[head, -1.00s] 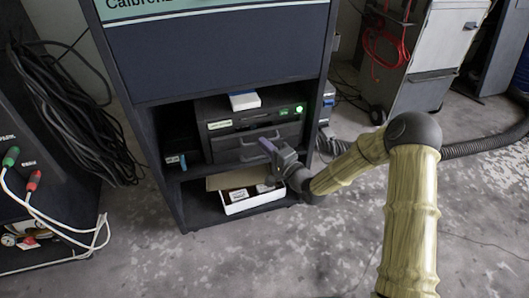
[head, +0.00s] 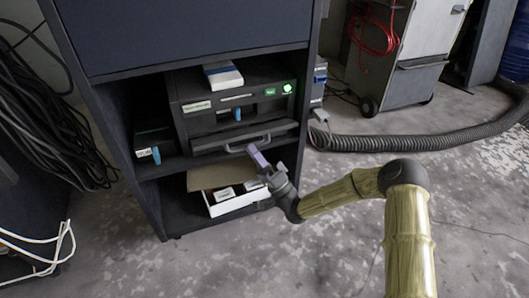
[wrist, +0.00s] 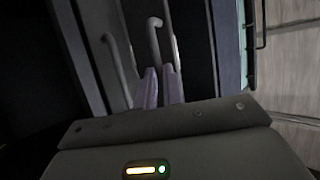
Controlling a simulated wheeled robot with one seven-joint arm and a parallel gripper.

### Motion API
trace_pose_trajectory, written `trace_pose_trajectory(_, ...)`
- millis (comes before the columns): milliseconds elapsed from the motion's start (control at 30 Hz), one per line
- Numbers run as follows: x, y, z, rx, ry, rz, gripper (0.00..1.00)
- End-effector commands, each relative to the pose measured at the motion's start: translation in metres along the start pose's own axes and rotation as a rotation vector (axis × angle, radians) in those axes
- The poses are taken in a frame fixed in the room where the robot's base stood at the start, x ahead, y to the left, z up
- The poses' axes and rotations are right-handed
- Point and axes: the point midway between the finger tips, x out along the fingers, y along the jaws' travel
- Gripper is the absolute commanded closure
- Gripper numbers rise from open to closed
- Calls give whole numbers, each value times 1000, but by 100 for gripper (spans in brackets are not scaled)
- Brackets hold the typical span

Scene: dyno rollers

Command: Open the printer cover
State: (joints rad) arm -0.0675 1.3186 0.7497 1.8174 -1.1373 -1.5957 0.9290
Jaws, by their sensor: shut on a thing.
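The dark printer (head: 225,105) sits on the upper shelf of the cabinet, with a lit green light on its right front. Its front cover (head: 225,141) juts out at the lower front and looks tilted outward. A bar handle (head: 235,149) runs along the cover. My gripper (head: 255,155), with purple fingers, is at the right end of this handle and shut on it. In the wrist view the fingers (wrist: 160,86) meet the lower end of the handle (wrist: 153,38). The exact contact is partly hidden by the fingers.
A blue and white box (head: 222,75) lies on top of the printer. An open carton (head: 238,205) with small boxes stands on the shelf below, close under my gripper. A ribbed hose (head: 400,143) crosses the floor at right. The floor in front is open.

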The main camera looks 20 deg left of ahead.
Motion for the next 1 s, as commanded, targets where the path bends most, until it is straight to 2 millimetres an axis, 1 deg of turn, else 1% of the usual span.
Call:
trace_pose_trajectory(33, 0, 5, 2, 3, -1, 7, 100)
trace_pose_trajectory(200, 0, 9, 5, 4, -4, 9, 100)
trace_pose_trajectory(700, 1, 10, 4, 2, -3, 8, 100)
trace_pose_trajectory(733, 1, 10, 4, 2, -3, 7, 85)
trace_pose_trajectory(767, 1, 10, 4, 2, -3, 7, 79)
trace_pose_trajectory(800, 1, 10, 4, 2, -3, 7, 72)
trace_pose_trajectory(833, 1, 10, 4, 2, -3, 6, 69)
trace_pose_trajectory(1000, -1, 9, 4, 3, -2, 6, 69)
